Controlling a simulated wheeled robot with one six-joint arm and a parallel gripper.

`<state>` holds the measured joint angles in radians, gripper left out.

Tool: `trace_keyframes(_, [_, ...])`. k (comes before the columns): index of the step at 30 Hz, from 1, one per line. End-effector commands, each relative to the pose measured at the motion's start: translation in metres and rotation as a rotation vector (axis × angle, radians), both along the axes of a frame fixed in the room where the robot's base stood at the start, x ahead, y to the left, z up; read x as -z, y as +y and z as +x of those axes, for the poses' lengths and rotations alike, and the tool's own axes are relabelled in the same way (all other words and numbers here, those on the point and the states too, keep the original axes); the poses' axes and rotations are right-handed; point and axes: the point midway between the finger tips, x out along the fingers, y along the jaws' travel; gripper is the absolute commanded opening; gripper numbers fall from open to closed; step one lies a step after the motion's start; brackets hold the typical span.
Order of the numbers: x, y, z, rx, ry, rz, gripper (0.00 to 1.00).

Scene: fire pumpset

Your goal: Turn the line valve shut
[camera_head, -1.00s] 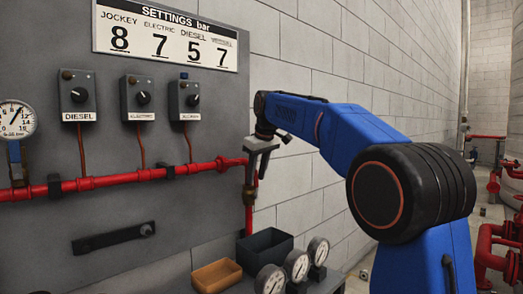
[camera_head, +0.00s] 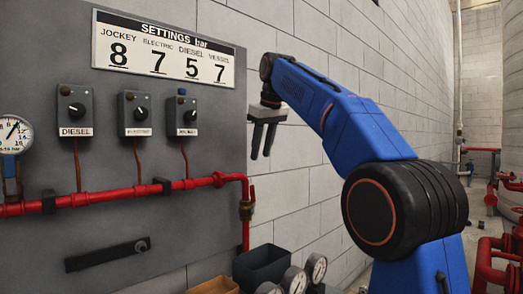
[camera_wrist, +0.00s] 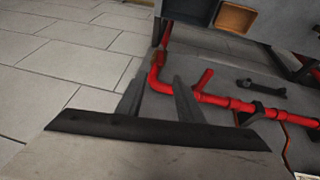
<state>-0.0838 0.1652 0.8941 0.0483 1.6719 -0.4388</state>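The line valve (camera_head: 246,210) is a brass body on the upright red pipe at the panel's right edge. Its red lever (camera_head: 252,194) stands roughly upright beside the pipe, small in this view.
The red pipe (camera_head: 120,197) runs along the grey panel under three control boxes. A dark bin (camera_head: 263,266), an orange tray (camera_head: 214,286) and several gauges (camera_head: 295,280) stand below. The block wall (camera_head: 310,190) is close behind and right of my gripper.

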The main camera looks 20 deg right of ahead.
Motion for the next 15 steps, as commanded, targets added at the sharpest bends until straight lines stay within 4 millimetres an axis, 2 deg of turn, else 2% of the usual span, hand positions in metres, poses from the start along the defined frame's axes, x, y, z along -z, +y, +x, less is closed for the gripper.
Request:
trace_keyframes(7, [-0.001, 0.000, 0.000, 0.000, 0.000, 0.000, 0.34])
trace_keyframes(12, [0.007, 0.000, 0.001, -0.003, 0.012, 0.029, 0.00])
trace_keyframes(15, [0.026, 0.000, 0.002, -0.007, 0.041, 0.109, 0.00])
